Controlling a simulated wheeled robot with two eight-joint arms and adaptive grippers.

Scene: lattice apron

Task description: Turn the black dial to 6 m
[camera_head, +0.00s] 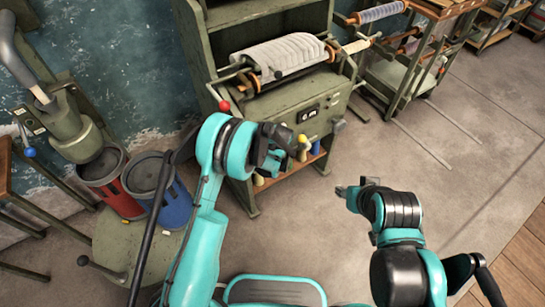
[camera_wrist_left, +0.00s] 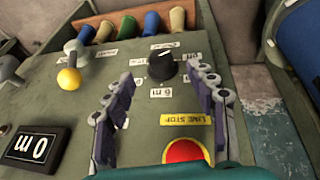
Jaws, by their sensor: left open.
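The black dial (camera_wrist_left: 163,67) is on the green control panel (camera_wrist_left: 110,90) in the left wrist view, with small white labels around it. A label reading 6 m (camera_wrist_left: 154,83) sits just below it in the picture. A pale mark shows at the dial's upper edge. My left gripper (camera_wrist_left: 165,78) is open, one finger on each side of the dial in this view; I see no contact. In the head view the left gripper (camera_head: 284,150) is in front of the machine and hides the dial. My right gripper (camera_head: 355,187) is open and empty over the floor.
Several coloured spools line the panel's edge.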

